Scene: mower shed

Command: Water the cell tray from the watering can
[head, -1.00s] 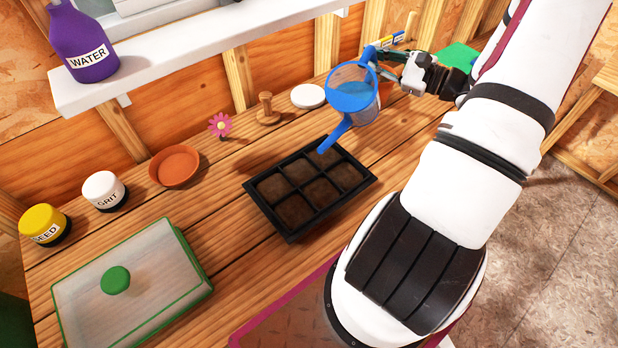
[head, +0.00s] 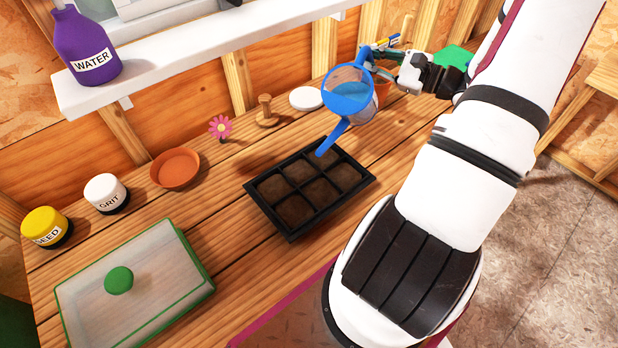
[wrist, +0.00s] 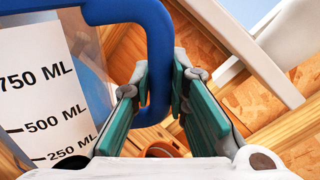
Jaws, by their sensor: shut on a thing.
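The watering can (head: 352,95) is blue and clear, with blue water showing inside. It is tilted, its spout (head: 333,138) pointing down over the back right part of the black cell tray (head: 290,235). The tray's cells hold dark brown soil, and no stream of water can be made out. My gripper (head: 388,57) is shut on the can's blue handle, at the can's back right. In the wrist view the green finger pads of my gripper (wrist: 160,95) sit on both sides of the handle (wrist: 159,55). The can's side (wrist: 45,90) shows marks of 250, 500 and 750 ML.
A purple WATER bottle (head: 85,45) stands on the white shelf (head: 200,55). A terracotta saucer (head: 175,168), GRIT jar (head: 106,193), SEED jar (head: 46,227) and green-rimmed clear lid (head: 150,290) lie left of the tray. A pink flower (head: 220,127) and wooden dibber (head: 265,112) stand behind.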

